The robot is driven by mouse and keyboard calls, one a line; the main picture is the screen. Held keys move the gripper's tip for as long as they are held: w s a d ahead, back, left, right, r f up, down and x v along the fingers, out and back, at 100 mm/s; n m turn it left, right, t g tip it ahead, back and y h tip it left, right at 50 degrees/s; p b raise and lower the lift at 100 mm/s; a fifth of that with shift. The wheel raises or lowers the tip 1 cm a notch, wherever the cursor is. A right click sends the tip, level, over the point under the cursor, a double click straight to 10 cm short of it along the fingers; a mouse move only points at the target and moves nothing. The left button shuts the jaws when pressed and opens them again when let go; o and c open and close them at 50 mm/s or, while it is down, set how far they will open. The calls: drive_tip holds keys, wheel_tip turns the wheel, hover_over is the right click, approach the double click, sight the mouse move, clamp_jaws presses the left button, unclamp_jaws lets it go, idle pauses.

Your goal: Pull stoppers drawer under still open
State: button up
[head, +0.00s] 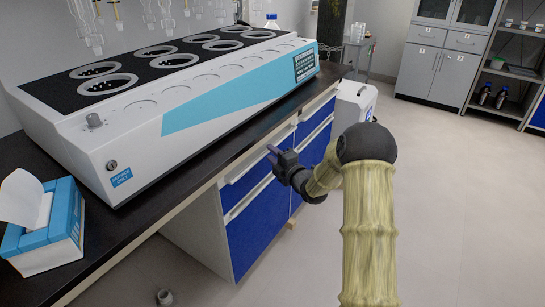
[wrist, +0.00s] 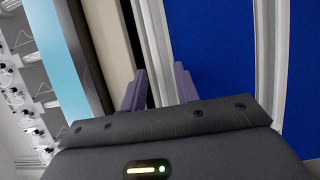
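The still (head: 150,125) is a long white bench unit with a light-blue front stripe on a dark counter. Under it is a cabinet with blue fronts and pale lip handles. The upper left drawer (head: 240,186) looks shut; no label reads "stoppers". My gripper (head: 272,152) is at that drawer's upper edge. In the wrist view my gripper's fingers (wrist: 160,90) are apart, with a pale handle strip (wrist: 157,40) running between and beyond them. I cannot tell whether they touch it. The blue front (wrist: 220,45) fills the right of that view.
The dark counter edge (head: 150,228) runs just above the drawers. A lower blue front (head: 258,228) and the right-hand blue fronts (head: 316,146) are beside. A blue tissue box (head: 48,238) stands on the counter. The floor (head: 455,190) at right is clear.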

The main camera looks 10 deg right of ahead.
drive_tip(key=shift+w+a, duration=0.1)
drive_tip(key=shift+w, duration=0.1)
drive_tip(key=shift+c, duration=0.2)
clamp_jaws()
